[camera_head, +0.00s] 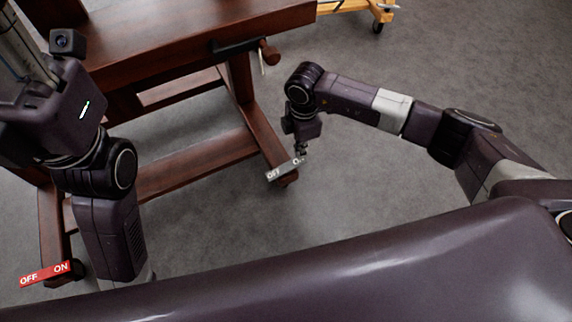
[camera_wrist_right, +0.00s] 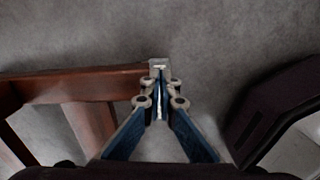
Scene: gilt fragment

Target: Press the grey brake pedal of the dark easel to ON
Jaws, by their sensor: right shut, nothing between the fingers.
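The dark easel (camera_head: 170,52) has a reddish-brown wooden frame. Its grey brake pedal (camera_head: 280,172), marked OFF and ON, sits at the near end of its right foot. My right gripper (camera_head: 301,152) is shut and empty, pointing down right at the ON end; I cannot tell whether it touches. In the right wrist view, the pedal (camera_wrist_right: 158,64) shows just beyond the closed fingertips (camera_wrist_right: 160,90). The fingers hide part of the ON lettering in the head view. My left gripper (camera_head: 18,50) is partly cut off at the upper left, and its fingers are unclear.
A red pedal (camera_head: 45,273), also marked OFF and ON, is at the easel's left foot. A crank handle (camera_head: 268,52) sticks out above my right gripper's side. A lighter wooden stand (camera_head: 355,5) on casters is at the back.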

